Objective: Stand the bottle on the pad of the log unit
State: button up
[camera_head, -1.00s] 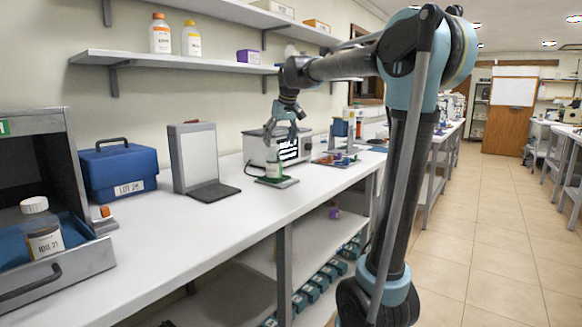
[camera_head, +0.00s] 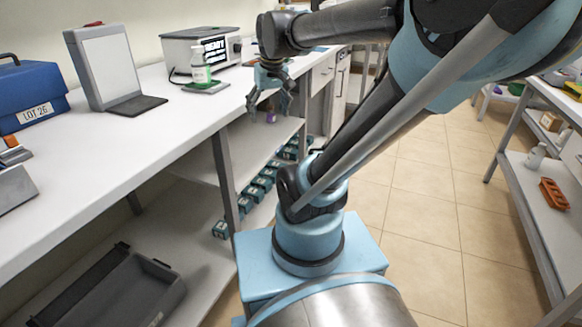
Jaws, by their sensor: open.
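A tilted white panel on a dark base (camera_head: 104,65) and a blue case marked LOT (camera_head: 32,95) stand left on the white bench (camera_head: 110,140). Teal boxes (camera_head: 255,190) and a dark tray (camera_head: 115,290) are below. The tiled aisle (camera_head: 430,200) is clear; shelving stands right.

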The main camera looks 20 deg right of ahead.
jog(key=s+d+f+m, duration=0.2)
jog(key=s+d+f, duration=0.2)
jog(key=s+f, duration=0.8)
jog(key=shift+d+f+g+h, duration=0.15)
jog(key=shift+f+g+h, duration=0.2)
jog(key=shift+f, duration=0.5)
jog(key=shift+s, duration=0.1)
